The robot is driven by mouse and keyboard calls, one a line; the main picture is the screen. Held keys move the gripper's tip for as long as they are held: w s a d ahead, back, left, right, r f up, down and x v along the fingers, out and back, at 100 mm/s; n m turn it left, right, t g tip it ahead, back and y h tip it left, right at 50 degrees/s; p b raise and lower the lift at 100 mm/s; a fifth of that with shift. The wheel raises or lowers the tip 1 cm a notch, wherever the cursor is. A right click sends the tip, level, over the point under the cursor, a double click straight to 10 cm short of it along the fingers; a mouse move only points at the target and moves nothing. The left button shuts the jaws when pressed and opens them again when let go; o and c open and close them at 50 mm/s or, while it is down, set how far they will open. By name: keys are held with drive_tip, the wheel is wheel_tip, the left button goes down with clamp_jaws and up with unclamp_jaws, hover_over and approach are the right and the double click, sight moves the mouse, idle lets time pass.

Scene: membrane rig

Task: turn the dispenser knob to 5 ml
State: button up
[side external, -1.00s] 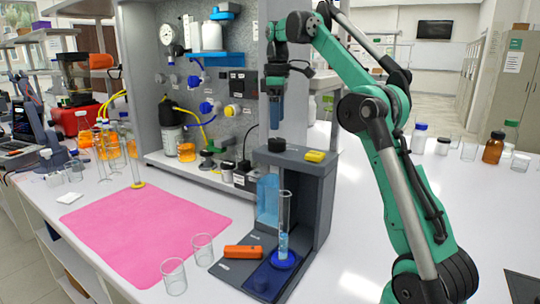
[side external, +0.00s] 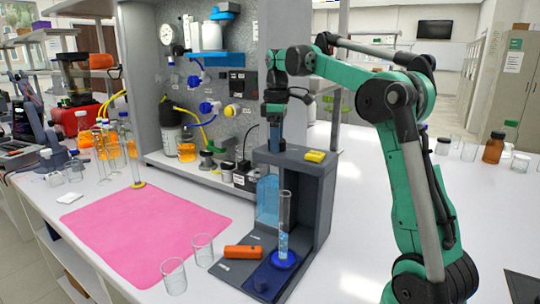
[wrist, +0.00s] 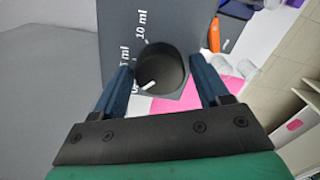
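The dispenser knob (wrist: 165,68) is a dark round dial in the wrist view, on the dispenser's (side external: 315,185) grey top. A white mark on the knob points to the lower left, below the "5 ml" label (wrist: 124,56) and toward a label partly hidden by a finger. The "10 ml" label (wrist: 142,26) is further up. My gripper (wrist: 161,66) is open, with one blue finger on each side of the knob and small gaps visible. In the side view my gripper (side external: 275,138) points down at the dispenser top and hides the knob.
A graduated cylinder (side external: 283,225) stands on a blue base in front of the dispenser. An orange object (side external: 242,252), two beakers (side external: 203,250) and a pink mat (side external: 145,235) are nearby.

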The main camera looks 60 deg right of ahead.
drive_tip(key=c, duration=0.9)
drive_tip(key=shift+m, duration=0.4)
drive_tip(key=m, duration=0.4)
drive_tip(key=shift+m, duration=0.3)
drive_tip(key=m, duration=0.4)
drive_tip(key=shift+m, duration=0.3)
drive_tip(key=o, duration=1.3)
drive_tip(key=shift+r, duration=0.1)
